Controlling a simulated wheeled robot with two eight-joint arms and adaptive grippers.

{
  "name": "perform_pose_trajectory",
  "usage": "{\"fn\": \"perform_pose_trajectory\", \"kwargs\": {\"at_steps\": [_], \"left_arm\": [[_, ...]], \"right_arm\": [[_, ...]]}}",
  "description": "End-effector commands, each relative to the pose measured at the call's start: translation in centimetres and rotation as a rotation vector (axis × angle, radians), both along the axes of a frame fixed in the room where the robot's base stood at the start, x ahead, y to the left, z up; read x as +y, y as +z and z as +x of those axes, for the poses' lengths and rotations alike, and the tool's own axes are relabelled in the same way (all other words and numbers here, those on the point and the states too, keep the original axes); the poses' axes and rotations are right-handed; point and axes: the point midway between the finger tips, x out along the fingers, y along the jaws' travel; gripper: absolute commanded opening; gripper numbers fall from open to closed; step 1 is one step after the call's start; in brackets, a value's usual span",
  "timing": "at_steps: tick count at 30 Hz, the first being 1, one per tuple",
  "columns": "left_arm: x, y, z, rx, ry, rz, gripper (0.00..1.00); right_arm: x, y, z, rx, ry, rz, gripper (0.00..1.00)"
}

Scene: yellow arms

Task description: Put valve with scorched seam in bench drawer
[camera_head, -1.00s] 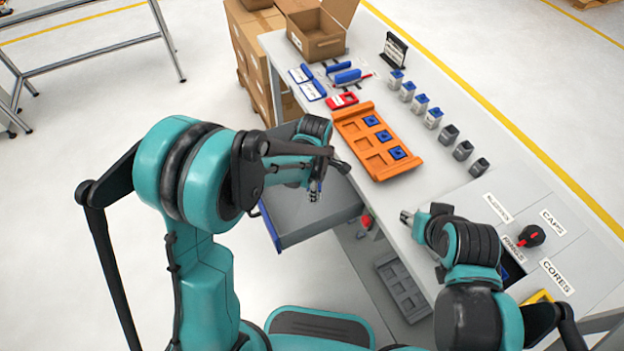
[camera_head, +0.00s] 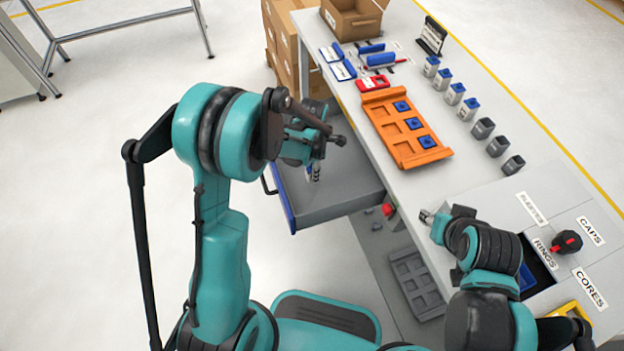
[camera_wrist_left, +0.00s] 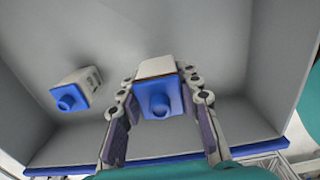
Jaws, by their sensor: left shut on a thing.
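The bench drawer (camera_head: 345,196) is pulled out on the left side of the bench. My left gripper (camera_head: 313,172) is over the drawer and largely hidden by its own arm. In the left wrist view, the left gripper (camera_wrist_left: 160,112) is shut on a pale valve with a blue cap (camera_wrist_left: 154,98), with the drawer's grey inside around it. Another pale valve with a blue cap (camera_wrist_left: 76,91) lies on the drawer floor to the left, apart from the fingers.
An orange tray (camera_head: 432,156) with blue pieces lies on the bench. Several blue-topped and dark valves (camera_head: 483,128) stand in a row behind it. A red-and-black knob (camera_head: 567,242) sits among labelled bins at right. An open cardboard box (camera_head: 352,20) stands at the far end.

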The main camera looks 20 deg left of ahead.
Motion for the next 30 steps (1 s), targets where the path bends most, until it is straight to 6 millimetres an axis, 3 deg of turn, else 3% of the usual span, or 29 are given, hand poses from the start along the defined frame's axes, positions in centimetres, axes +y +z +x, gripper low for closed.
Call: {"fn": "perform_pose_trajectory", "kwargs": {"at_steps": [5, 11, 23, 24, 25, 30], "left_arm": [[0.4, -1.2, 0.1, 0.000, 0.000, 0.000, 0.03], [0.3, -4.2, 0.1, 0.000, 0.000, 0.000, 0.03], [0.3, -4.6, 0.1, 0.000, 0.000, 0.000, 0.03], [0.3, -4.5, 0.1, 0.000, 0.000, 0.000, 0.44], [0.3, -4.5, 0.1, 0.000, 0.000, 0.000, 0.52], [0.3, -4.5, 0.1, 0.000, 0.000, 0.000, 0.54]], "right_arm": [[0.0, -0.7, 0.0, 0.000, 0.000, 0.000, 0.40], [0.0, -2.2, 0.0, 0.000, 0.000, 0.000, 0.40], [0.0, -2.5, 0.0, 0.000, 0.000, 0.000, 0.40], [0.0, -2.4, 0.0, 0.000, 0.000, 0.000, 0.40], [0.0, -2.4, 0.0, 0.000, 0.000, 0.000, 0.40], [0.0, -2.4, 0.0, 0.000, 0.000, 0.000, 0.40]]}}
